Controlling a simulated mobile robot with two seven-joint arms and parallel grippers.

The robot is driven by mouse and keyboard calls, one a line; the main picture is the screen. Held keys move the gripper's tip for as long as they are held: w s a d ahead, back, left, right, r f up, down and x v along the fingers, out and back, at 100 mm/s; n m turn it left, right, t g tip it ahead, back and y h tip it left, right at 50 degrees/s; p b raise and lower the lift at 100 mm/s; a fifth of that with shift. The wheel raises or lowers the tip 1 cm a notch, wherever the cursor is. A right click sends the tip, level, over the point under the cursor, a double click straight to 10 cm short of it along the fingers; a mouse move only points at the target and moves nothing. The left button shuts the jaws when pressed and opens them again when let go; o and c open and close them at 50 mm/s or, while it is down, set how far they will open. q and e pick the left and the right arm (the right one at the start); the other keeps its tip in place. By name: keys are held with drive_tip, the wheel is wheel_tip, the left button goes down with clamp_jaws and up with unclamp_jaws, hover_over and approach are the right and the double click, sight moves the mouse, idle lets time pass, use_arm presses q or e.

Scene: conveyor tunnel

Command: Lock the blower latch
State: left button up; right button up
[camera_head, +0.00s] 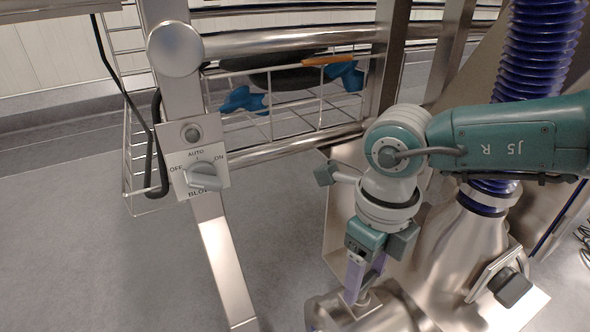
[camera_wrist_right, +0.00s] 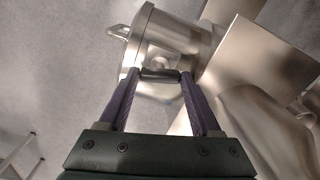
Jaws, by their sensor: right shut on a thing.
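My right gripper (camera_head: 360,292) points down at the steel blower housing (camera_head: 389,315), low in the head view. In the right wrist view, its two purple fingers (camera_wrist_right: 160,76) are shut on a short metal latch handle (camera_wrist_right: 158,75) on the rounded housing (camera_wrist_right: 152,38). The fingers stand apart by the handle's width, one at each end. In the head view the fingers largely hide the handle, so I cannot tell whether the latch is locked. My left gripper is not in view.
Behind is a wire basket (camera_head: 296,124) with blue items. A purple corrugated hose (camera_head: 541,45) rises at right. The floor (camera_head: 100,260) at lower left is clear.

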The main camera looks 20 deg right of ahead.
sight(365, 280)
drive_tip(key=shift+r+m+p, duration=0.1)
drive_tip(key=shift+m+p, duration=0.5)
drive_tip(key=shift+m, duration=1.1)
drive_tip(key=o, duration=1.4)
wheel_tip(365, 280, up, 10)
drive_tip(key=p, duration=0.6)
